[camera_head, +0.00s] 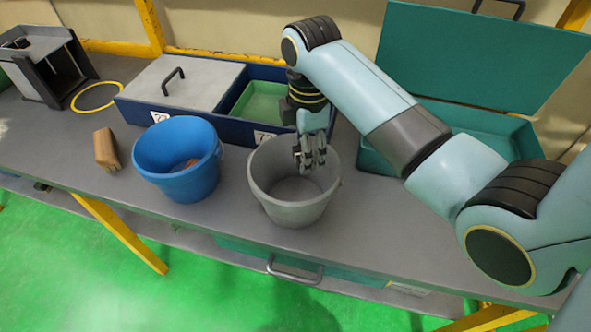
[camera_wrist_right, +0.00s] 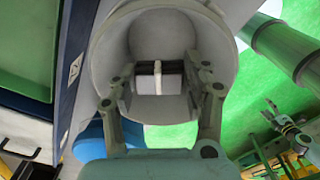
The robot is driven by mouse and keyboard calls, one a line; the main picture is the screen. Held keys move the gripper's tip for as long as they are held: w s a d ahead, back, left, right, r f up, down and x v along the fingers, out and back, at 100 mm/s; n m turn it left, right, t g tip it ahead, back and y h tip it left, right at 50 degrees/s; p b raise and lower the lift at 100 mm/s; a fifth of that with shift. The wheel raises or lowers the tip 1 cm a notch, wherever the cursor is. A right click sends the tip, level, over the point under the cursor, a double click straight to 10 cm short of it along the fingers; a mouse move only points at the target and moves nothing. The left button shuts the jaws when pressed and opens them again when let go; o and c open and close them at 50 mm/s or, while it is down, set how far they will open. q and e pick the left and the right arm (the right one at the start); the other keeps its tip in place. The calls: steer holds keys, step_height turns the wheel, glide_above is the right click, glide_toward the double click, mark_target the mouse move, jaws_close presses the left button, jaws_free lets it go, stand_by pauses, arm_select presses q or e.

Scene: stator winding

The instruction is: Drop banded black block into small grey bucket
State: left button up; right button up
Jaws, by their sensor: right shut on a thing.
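The small grey bucket (camera_head: 290,213) stands upright on the grey workbench, right of the blue bucket. My right gripper (camera_head: 309,158) points down at the bucket's mouth, its fingers over the opening near the back rim. In the right wrist view my right gripper (camera_wrist_right: 158,84) is shut on a block (camera_wrist_right: 172,83) with dark edges and a pale band across its middle. The grey bucket (camera_wrist_right: 165,38) lies behind the block there, with its inside visible. My left gripper (camera_wrist_right: 285,125) seems to show small at the right of that view; its jaw state is unclear.
A blue bucket (camera_head: 178,178) with something brown inside stands left of the grey one. A brown block (camera_head: 106,149), a yellow ring (camera_head: 96,97) and a dark holder (camera_head: 45,67) lie further left. A blue case (camera_head: 137,112) and an open teal box (camera_head: 372,157) stand behind.

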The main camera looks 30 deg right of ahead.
steer(key=o, duration=1)
steer(key=shift+o, duration=1)
steer(key=shift+r, duration=0.2)
step_height(320, 180, up, 7)
steer(key=shift+r, duration=0.1)
